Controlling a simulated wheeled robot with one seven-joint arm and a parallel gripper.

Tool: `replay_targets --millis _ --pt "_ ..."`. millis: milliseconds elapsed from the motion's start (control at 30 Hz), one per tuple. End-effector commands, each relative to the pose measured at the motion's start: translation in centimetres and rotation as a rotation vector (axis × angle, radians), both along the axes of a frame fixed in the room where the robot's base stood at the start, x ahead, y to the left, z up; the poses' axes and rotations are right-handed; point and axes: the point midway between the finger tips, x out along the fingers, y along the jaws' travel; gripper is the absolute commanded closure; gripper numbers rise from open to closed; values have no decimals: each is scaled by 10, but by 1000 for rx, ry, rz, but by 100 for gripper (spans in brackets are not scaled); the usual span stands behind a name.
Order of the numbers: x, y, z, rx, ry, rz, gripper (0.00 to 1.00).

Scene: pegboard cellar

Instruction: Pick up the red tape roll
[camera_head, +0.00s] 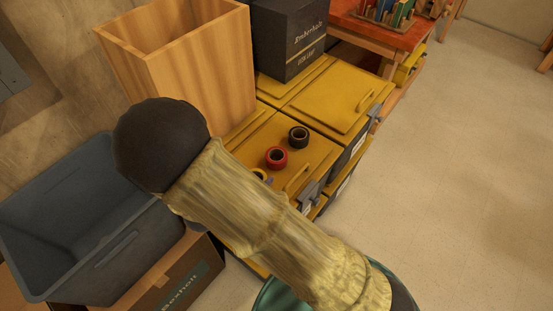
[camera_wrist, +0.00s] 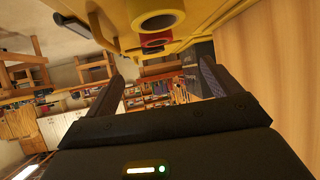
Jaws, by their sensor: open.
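The red tape roll (camera_head: 276,158) lies flat on top of a yellow case, with a black tape roll (camera_head: 298,137) just beyond it. A third, yellowish roll (camera_head: 260,174) is partly hidden behind my arm. In the wrist view the red roll (camera_wrist: 155,38) shows near the top, partly covered by a pale yellow roll (camera_wrist: 160,18); the dark roll is behind it. My gripper (camera_wrist: 160,68) is open with nothing between its fingers, and the rolls appear beyond and above its fingertips. I cannot make out the fingers in the head view.
A tall open wooden box (camera_head: 190,65) and a black box (camera_head: 288,38) stand on the yellow cases (camera_head: 325,92) behind the rolls. A grey bin (camera_head: 75,215) sits on a cardboard box (camera_head: 180,280) at left. The case has a raised handle (camera_head: 297,180). Floor at right is clear.

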Motion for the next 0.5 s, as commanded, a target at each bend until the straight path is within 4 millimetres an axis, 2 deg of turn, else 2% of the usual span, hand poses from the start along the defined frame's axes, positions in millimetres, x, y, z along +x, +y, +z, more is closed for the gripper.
replay_targets --millis 300,500 --pt "45 -24 -28 -2 0 -3 11" --pt "67 -35 -42 0 0 -1 11"
